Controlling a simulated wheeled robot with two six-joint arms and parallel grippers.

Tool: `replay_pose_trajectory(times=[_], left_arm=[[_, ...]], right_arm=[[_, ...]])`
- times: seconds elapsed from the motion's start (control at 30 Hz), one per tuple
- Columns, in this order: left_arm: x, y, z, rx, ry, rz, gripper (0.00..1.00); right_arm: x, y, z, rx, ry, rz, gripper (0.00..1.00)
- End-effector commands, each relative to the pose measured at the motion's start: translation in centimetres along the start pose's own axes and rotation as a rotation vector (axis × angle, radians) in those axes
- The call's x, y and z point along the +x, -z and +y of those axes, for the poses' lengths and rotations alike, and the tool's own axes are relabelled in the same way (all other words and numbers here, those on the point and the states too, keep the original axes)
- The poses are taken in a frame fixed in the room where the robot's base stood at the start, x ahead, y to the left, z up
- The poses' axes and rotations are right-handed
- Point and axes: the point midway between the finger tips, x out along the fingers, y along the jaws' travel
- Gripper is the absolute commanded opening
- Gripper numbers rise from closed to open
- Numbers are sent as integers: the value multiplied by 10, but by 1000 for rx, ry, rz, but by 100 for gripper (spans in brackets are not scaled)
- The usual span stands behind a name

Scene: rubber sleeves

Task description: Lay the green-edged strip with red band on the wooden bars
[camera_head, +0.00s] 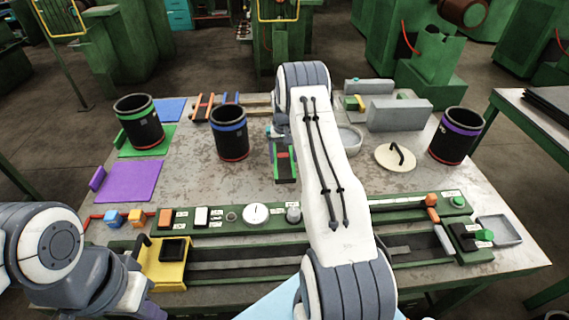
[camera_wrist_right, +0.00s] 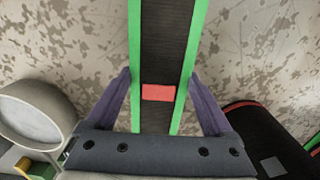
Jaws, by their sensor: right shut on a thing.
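The green-edged strip (camera_head: 286,174) is dark with a red band and hangs over the middle of the table, partly hidden by my right arm. In the right wrist view the strip (camera_wrist_right: 162,40) runs lengthwise between the purple fingers of my right gripper (camera_wrist_right: 160,78), with the red band (camera_wrist_right: 158,93) between them. My right gripper is shut on the strip. The tan wooden bars (camera_head: 258,103) lie at the back of the table, left of my right arm, which hides part of that area. My left gripper (camera_head: 143,302) is low at the left front, its fingers unclear.
Black sleeves with green (camera_head: 139,122), blue (camera_head: 231,133) and purple (camera_head: 455,137) bands stand on the table. The blue-banded one is near the bars. Orange bars (camera_head: 203,107) lie left of the wooden bars. A purple mat (camera_head: 131,181) lies left. A green fixture rail (camera_head: 330,212) crosses the front.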

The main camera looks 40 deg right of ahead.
Motion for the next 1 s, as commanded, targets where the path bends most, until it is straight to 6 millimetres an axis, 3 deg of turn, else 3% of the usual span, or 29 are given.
replay_pose_trajectory(times=[0.37,0.77,0.8,1.0], left_arm=[[-13,1,1,0,0,0,0],[-8,0,1,0,0,0,0],[-9,0,1,0,0,0,0],[-10,0,1,0,0,0,0]], right_arm=[[43,0,-1,-1,0,2,29],[51,1,-1,-2,0,3,29],[50,1,-1,-2,0,3,98],[49,1,-1,-2,0,3,100]])
